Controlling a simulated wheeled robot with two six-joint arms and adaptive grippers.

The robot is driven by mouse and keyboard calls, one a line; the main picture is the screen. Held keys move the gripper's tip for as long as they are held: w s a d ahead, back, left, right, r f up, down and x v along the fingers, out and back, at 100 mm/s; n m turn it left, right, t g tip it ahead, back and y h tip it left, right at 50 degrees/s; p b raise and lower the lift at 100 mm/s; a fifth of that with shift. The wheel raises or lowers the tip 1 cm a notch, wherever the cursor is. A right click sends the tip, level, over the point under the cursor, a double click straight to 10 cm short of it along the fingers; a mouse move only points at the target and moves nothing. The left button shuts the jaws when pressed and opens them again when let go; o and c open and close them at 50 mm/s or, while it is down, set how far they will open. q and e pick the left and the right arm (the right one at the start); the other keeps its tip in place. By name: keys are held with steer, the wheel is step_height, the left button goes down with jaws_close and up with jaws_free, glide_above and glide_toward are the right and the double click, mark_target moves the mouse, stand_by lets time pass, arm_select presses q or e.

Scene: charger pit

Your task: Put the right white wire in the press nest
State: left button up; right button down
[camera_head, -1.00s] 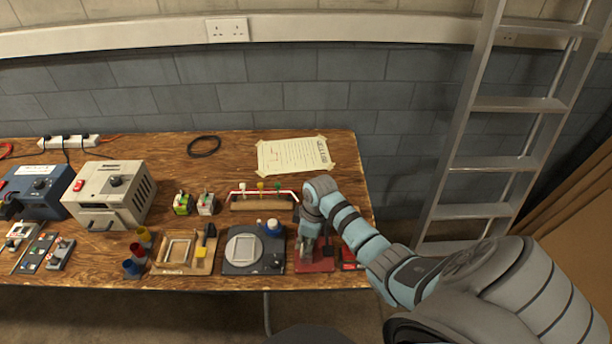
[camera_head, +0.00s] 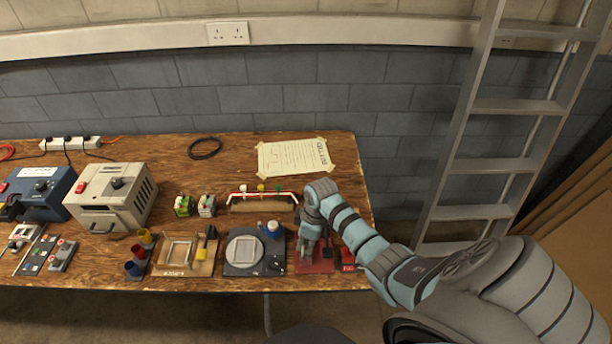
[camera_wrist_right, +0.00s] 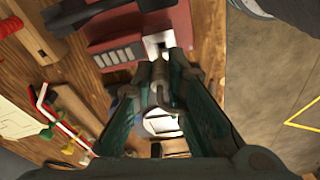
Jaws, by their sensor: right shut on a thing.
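My right gripper (camera_head: 309,246) points down over the red press (camera_head: 318,264) near the front edge of the bench. In the right wrist view, the gripper (camera_wrist_right: 160,88) is closed, with its fingertips just short of a pale part of the red press (camera_wrist_right: 110,22). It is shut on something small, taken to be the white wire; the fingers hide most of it. I cannot tell whether it touches the nest. My left gripper is not in view.
A dark fixture with a round plate (camera_head: 244,250) stands left of the press. A wooden frame tray (camera_head: 177,252) and coloured cups (camera_head: 137,253) are further left.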

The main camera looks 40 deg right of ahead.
steer(key=shift+p, duration=0.3)
stand_by(0.4)
steer(key=shift+f+b, duration=1.1)
steer(key=shift+f, duration=0.75)
stand_by(0.8)
steer(key=c, duration=1.5)
jaws_free()
steer(key=shift+c, duration=0.2)
